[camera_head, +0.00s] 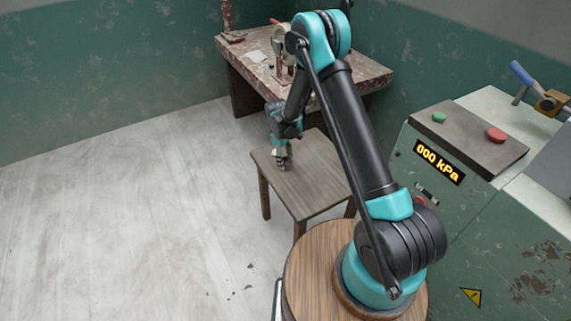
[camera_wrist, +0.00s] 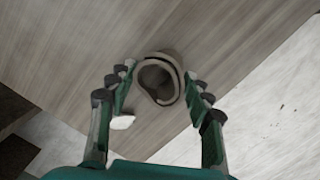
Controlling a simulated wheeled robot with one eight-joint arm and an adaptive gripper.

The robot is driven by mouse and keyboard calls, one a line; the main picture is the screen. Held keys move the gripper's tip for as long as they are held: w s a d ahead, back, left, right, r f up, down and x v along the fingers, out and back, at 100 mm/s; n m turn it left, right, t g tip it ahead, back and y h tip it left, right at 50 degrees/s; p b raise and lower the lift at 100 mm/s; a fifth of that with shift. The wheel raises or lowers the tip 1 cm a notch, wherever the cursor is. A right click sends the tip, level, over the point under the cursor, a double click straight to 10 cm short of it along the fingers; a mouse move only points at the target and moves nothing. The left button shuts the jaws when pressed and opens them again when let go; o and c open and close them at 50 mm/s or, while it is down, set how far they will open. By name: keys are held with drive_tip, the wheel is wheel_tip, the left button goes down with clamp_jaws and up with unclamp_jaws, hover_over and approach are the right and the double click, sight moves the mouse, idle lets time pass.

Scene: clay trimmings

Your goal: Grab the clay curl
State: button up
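The clay curl (camera_wrist: 142,80), a grey-brown open ring, lies on the wooden stool top (camera_wrist: 75,60) in the wrist view. My gripper (camera_wrist: 158,73) is open, with one finger left of the curl and the other right of it. The fingertips are close to its sides; I cannot tell whether they touch. In the head view my gripper (camera_head: 282,165) is low over the stool (camera_head: 312,190), and I cannot make out the curl there. A small pale piece (camera_wrist: 122,122) shows beside the left finger in the wrist view.
A stained worktable (camera_head: 345,80) with items on it stands behind the stool. A green machine (camera_head: 440,210) with a pressure display and buttons stands at the right. The pale floor (camera_head: 120,200) at the left is mostly clear, with a few dark specks near the stool.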

drive_tip(key=c, duration=0.4)
drive_tip(key=shift+c, duration=0.2)
